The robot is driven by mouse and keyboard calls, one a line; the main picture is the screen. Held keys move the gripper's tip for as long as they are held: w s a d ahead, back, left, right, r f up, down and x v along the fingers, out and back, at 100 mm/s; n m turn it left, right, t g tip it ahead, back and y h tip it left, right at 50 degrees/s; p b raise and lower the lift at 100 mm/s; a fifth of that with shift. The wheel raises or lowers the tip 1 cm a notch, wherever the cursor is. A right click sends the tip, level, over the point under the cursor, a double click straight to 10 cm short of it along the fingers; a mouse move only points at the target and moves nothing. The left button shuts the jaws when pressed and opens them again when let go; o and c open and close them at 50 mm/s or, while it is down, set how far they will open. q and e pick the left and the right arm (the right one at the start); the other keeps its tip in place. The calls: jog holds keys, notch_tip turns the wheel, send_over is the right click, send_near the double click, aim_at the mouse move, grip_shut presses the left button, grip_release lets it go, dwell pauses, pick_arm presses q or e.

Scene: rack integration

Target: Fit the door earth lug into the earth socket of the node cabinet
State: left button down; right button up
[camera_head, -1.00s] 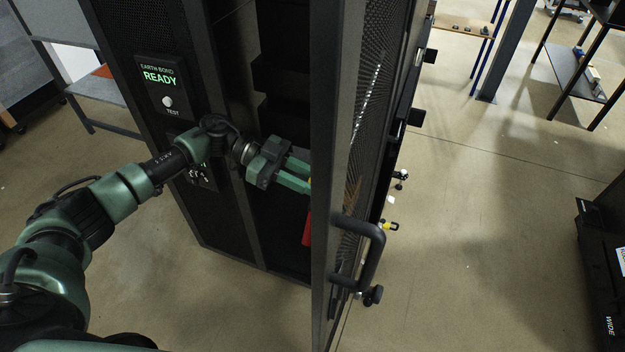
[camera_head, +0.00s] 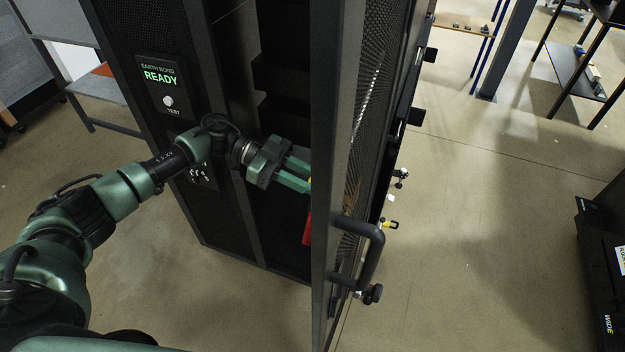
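The node cabinet (camera_head: 225,60) is black and stands at the centre left, its mesh door (camera_head: 352,120) swung open towards me. My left arm comes in from the left, and my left gripper (camera_head: 306,178) reaches behind the door's edge frame. Its green fingers are apart at the base, but their tips are hidden by the door frame. A small yellow piece and a red piece (camera_head: 307,230) show at the frame's edge beside the fingers. I cannot tell whether they are held. The earth lug and earth socket cannot be made out. My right gripper is not in view.
An earth bond panel (camera_head: 162,85) on the cabinet reads READY above a TEST button. A black handle (camera_head: 372,255) juts from the door to the right. A dark unit (camera_head: 605,260) stands at the right edge.

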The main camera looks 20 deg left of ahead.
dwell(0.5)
pick_arm(q)
jog(key=shift+s+d+p, duration=0.1)
jog(key=shift+d+p, duration=1.15)
jog(key=shift+d, duration=0.55)
jog(key=c, duration=1.2)
grip_release()
jog(key=shift+c, duration=0.2)
jog(key=shift+o, duration=0.7)
jog(key=shift+d, duration=0.1)
